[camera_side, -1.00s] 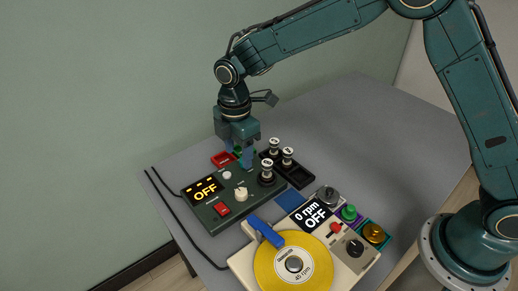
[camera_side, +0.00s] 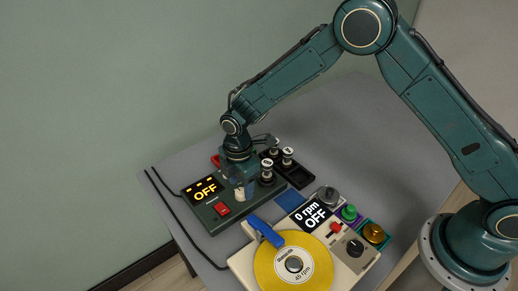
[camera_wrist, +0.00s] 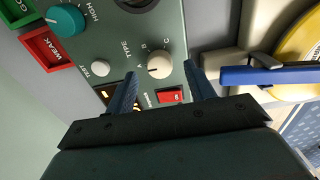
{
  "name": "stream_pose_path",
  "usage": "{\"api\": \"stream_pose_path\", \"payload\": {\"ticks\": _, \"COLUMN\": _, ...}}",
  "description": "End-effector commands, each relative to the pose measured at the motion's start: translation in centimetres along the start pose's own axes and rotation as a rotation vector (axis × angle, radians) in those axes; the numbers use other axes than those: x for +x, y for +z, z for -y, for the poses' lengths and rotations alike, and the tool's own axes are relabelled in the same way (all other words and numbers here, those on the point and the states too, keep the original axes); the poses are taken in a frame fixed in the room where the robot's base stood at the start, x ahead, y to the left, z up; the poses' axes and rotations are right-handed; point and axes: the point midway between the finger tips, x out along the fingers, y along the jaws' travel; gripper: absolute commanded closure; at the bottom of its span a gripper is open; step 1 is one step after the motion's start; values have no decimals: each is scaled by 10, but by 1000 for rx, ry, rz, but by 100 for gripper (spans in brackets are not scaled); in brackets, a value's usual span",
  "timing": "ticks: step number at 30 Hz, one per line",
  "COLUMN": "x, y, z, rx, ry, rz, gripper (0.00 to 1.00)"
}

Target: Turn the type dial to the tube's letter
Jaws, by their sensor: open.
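The type dial (camera_wrist: 160,65) is a cream knob on the green tester panel (camera_wrist: 120,42), with the letters A, B and C printed around it. I cannot make out firmly which letter its pointer faces. My gripper (camera_wrist: 160,75) is open, with one blue finger on each side of the dial and a gap to each. In the side view my gripper (camera_side: 239,190) is low over the tester, and the dial (camera_side: 240,198) shows partly between the fingers. A tube (camera_side: 267,172) stands upright on the tester; its letter is too small to read.
Two more tubes (camera_side: 288,156) stand in a black tray (camera_side: 300,177) behind. Near the dial are a white test button (camera_wrist: 100,68), a red power switch (camera_wrist: 170,95) and a teal knob (camera_wrist: 66,20). A red bin (camera_wrist: 47,50) marked WEAK adjoins the tester. A turntable (camera_side: 270,270) stands in front.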

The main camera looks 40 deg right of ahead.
Motion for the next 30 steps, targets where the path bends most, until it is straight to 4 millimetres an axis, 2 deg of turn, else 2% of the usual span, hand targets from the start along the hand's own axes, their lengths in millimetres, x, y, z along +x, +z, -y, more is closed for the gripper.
{"api": "stream_pose_path", "payload": {"ticks": 6, "x": 18, "y": 0, "z": 0, "rx": 0, "ry": 0, "rz": 0, "gripper": 46}}
{"api": "stream_pose_path", "payload": {"ticks": 17, "x": 21, "y": 0, "z": 0, "rx": 0, "ry": 0, "rz": 0, "gripper": 46}}
{"api": "stream_pose_path", "payload": {"ticks": 20, "x": 21, "y": 0, "z": 0, "rx": 0, "ry": 0, "rz": 0, "gripper": 62}}
{"api": "stream_pose_path", "payload": {"ticks": 24, "x": 21, "y": 0, "z": 0, "rx": 0, "ry": 0, "rz": 0, "gripper": 89}}
{"api": "stream_pose_path", "payload": {"ticks": 30, "x": 21, "y": 0, "z": 0, "rx": 4, "ry": 0, "rz": 0, "gripper": 91}}
